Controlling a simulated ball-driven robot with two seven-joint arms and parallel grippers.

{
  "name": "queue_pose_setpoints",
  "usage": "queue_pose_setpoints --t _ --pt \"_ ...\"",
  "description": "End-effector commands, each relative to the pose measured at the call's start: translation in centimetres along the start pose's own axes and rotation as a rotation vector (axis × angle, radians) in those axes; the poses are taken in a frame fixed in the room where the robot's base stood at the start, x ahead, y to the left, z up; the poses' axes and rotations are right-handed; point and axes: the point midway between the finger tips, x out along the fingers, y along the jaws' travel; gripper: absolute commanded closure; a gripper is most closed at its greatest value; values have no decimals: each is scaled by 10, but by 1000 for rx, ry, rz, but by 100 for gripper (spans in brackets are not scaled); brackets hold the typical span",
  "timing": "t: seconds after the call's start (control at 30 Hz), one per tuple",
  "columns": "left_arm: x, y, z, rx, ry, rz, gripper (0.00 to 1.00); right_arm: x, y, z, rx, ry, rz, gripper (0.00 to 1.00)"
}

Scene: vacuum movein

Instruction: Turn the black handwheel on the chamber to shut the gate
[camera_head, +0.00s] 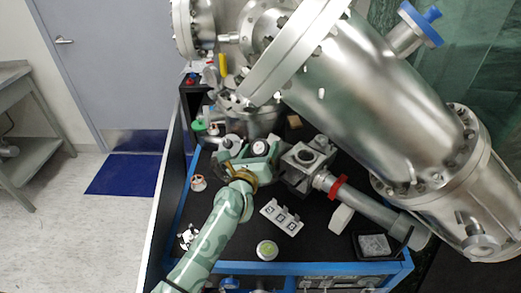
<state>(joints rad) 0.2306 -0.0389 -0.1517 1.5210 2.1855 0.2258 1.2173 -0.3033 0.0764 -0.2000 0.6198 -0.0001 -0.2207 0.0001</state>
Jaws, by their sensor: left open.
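The large steel vacuum chamber (370,85) fills the upper right, tilted across the picture. My left gripper (249,152) is open near the middle, beside a grey metal valve block (303,158) and below the chamber's flanged end. A small dark round part with a pale top (260,148) shows by its fingers; I cannot tell whether it is the black handwheel or whether the gripper touches it. No other black handwheel can be made out clearly. My right gripper is not in view.
The black bench top with a blue edge (340,268) holds a white block with square markers (281,217), a round pale-green-topped pot (267,250), a grey tray (374,245) and a pipe with a red ring (338,187). Open floor (90,215) lies to the left.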

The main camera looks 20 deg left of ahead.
Motion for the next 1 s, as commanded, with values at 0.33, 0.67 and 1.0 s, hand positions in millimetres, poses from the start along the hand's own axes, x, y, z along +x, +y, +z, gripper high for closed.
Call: queue_pose_setpoints --t 0.33,0.67,1.0 --pt "8 0 0 0 0 -1 30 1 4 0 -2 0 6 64" --pt "8 0 0 1 0 -1 74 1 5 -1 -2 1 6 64" --pt "8 1 0 59 0 -64 74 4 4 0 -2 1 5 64"
